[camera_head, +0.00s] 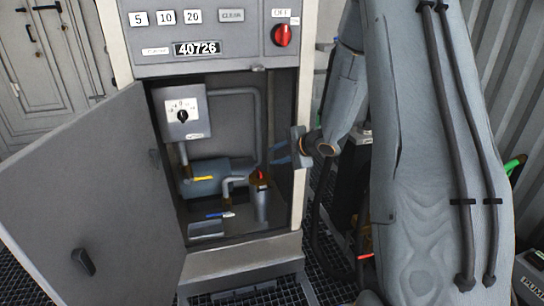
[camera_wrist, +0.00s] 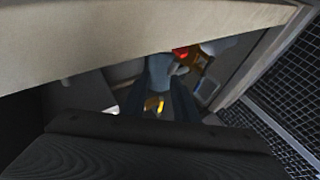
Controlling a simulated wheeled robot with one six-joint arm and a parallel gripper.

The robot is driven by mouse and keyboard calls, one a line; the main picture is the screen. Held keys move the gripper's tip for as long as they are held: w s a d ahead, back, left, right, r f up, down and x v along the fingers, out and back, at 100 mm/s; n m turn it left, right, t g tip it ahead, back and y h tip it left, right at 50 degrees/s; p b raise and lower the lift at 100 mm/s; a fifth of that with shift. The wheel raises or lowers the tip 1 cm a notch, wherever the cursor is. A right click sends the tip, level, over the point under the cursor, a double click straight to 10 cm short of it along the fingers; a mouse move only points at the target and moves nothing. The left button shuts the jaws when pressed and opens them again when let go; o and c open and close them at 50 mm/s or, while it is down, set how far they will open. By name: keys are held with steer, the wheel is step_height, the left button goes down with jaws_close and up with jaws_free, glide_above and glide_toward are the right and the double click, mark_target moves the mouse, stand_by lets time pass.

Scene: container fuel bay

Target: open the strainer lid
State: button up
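The strainer (camera_head: 261,203) is a grey upright cylinder with a brass-coloured top and a red knob, low inside the open cabinet. I take the brass top with the red knob (camera_head: 261,176) to be its lid, and it looks closed. The lid also shows in the wrist view (camera_wrist: 194,57), beyond my fingers and right of them. My gripper (camera_head: 274,158) reaches in past the cabinet's right edge, above the strainer and apart from it. In the wrist view its two dark fingers (camera_wrist: 157,102) stand apart, with a yellow lever visible between them. It holds nothing that I can see.
The cabinet door (camera_head: 75,205) is swung open to the left. A switch box (camera_head: 182,112), pipes, a yellow lever (camera_head: 203,178) and a blue lever (camera_head: 219,215) crowd the inside. The cabinet's right post (camera_head: 303,90) is close to my wrist. A step (camera_head: 242,262) is below.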

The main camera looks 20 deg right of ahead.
steer(key=shift+s+r, duration=0.1)
stand_by(0.4)
steer(key=s+a+r+m+g+h+p, duration=0.1)
steer(key=s+a+r+m+g+p, duration=0.1)
steer(key=s+m, duration=0.3)
steer(key=s+a+r+m+g+h+p, duration=0.2)
steer(key=s+m, duration=0.4)
steer(key=s, duration=0.8)
steer(key=s+a+r+m+g+h+p, duration=0.2)
steer(key=s+r+m+g+p, duration=0.2)
steer(key=s, duration=0.5)
steer(key=shift+s+a+r+m, duration=0.15)
steer(key=shift+s+r+m, duration=0.2)
steer(key=shift+r+m, duration=0.4)
steer(key=s+a+m, duration=0.1)
steer(key=s, duration=0.2)
steer(key=s+a+r+m+g+p, duration=0.1)
steer(key=s, duration=0.2)
steer(key=s+a+m+g, duration=0.1)
steer(key=s+a, duration=0.1)
steer(key=shift+s+r+y, duration=0.2)
steer(key=shift+s+y, duration=0.1)
steer(key=shift+s, duration=0.1)
steer(key=c, duration=0.5)
jaws_close()
